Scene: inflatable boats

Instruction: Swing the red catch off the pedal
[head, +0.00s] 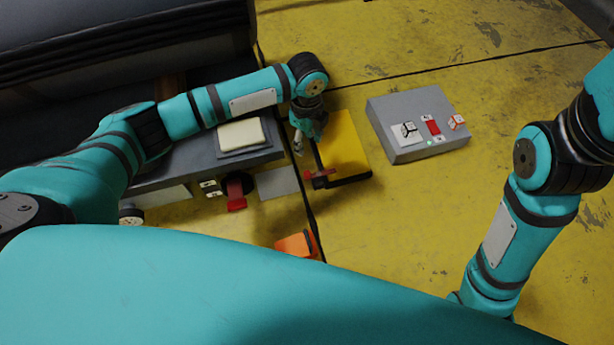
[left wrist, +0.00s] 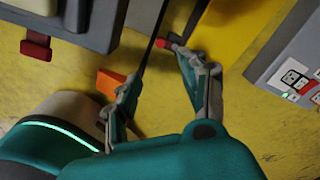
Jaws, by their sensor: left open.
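The yellow pedal (head: 345,150) lies on the yellow floor in the middle of the head view; part of it shows at the top of the left wrist view (left wrist: 225,32). The red catch (head: 320,179) sits at the pedal's near left corner, beside a dark bar along its left edge. The catch's red end (left wrist: 165,44) also shows in the left wrist view. My left gripper (head: 299,146) is open and empty at the pedal's left edge. In the wrist view its right fingertip is close to the catch; I cannot tell whether they touch. My right gripper is out of view.
A grey control box (head: 400,148) with a red switch stands right of the pedal. A dark grey unit (head: 170,165) with a red lever (head: 236,203) stands at left. An orange block (head: 294,243) lies nearer me. The floor right of the pedal's near end is clear.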

